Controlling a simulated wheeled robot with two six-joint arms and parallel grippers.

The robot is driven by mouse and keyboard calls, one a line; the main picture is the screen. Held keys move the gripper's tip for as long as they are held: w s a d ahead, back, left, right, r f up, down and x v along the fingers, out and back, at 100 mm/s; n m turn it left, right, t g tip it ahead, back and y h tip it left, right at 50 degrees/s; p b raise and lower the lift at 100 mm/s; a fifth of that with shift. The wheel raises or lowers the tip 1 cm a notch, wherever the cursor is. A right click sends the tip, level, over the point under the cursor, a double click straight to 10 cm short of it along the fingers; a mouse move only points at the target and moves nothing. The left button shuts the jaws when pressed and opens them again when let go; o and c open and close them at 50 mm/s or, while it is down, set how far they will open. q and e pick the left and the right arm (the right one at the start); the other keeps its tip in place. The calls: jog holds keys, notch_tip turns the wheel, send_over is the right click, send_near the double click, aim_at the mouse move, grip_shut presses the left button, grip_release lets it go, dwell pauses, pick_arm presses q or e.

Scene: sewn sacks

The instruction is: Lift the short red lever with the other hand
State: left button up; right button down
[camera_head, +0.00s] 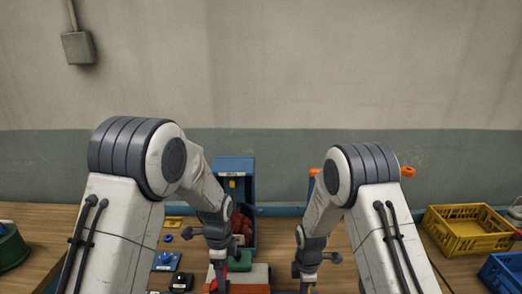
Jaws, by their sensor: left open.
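My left gripper (219,280) points down near the bottom middle, over a red and white block (256,273). It is open; I cannot tell whether it touches the block. My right gripper (305,283) points down to its right at the bottom edge, and its jaws are too small and cut off to read. I cannot make out a short red lever for certain. A dark red lumpy thing (240,221) sits in the blue upright box (234,165) behind the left gripper, partly hidden by my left arm.
A green piece (240,261) lies by the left gripper. Small blue and black items (181,282) lie left of it. A yellow crate (468,229) and a blue crate (503,271) stand at the right. A dark green round thing (11,247) is at far left. A wall closes the back.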

pick_arm(q)
jog(key=shift+c, duration=0.3)
jog(key=c, duration=1.2)
jog(key=shift+o, duration=0.2)
jog(key=shift+a+r, duration=0.1)
